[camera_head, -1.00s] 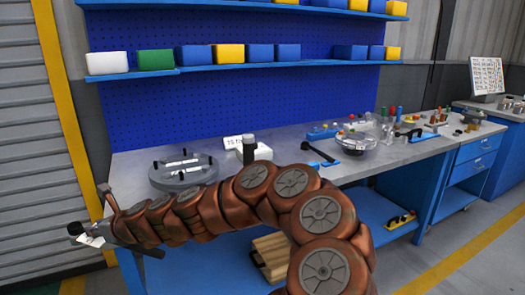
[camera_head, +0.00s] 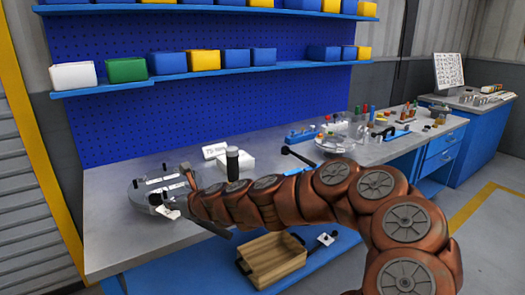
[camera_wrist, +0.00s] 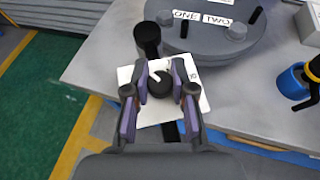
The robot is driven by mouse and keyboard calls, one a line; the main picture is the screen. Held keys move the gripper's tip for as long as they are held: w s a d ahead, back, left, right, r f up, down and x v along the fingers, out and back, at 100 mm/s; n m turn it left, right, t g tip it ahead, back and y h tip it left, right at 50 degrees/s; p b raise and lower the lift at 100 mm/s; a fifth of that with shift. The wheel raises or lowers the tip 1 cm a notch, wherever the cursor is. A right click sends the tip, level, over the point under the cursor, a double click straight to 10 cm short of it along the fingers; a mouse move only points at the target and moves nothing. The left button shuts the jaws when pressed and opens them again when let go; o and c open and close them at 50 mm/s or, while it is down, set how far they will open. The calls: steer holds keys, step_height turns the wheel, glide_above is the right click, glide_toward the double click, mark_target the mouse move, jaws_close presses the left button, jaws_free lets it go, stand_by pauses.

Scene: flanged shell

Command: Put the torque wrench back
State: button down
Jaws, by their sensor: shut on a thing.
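My gripper (camera_wrist: 160,92) is shut on the torque wrench, a long dark tool. Its round black end (camera_wrist: 147,38) sticks out ahead of the fingers in the wrist view, and a dark bar runs back beneath them. In the head view its bar (camera_head: 214,229) shows below my arm. A white card (camera_wrist: 190,108) with a dark knob is around the grip. The wrench is over the bench's front left edge, in front of the round grey flanged shell (camera_wrist: 215,30). Whether it touches the bench cannot be told. The shell carries labels "ONE" and "TWO" and black upright pins.
A black upright cylinder (camera_head: 232,163) and a white box (camera_head: 238,158) stand right of the shell. A black bar tool (camera_head: 298,156) rests on the bench further right, near a clear-covered bowl (camera_head: 335,143). A wooden crate (camera_head: 272,262) is on the lower shelf.

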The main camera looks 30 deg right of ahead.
step_height(320, 180, up, 4)
steer(key=p, duration=0.3)
steer(key=shift+r, duration=0.1)
steer(key=shift+d, duration=0.1)
steer(key=s+d+f+m+h, duration=0.1)
steer(key=d+m+h, duration=0.4)
steer(key=d, duration=4.6)
steer(key=shift+d+f+m+g+h, duration=0.2)
steer(key=shift+m+g+h, duration=0.15)
steer(key=shift+h, duration=0.45)
steer(key=shift+s, duration=0.15)
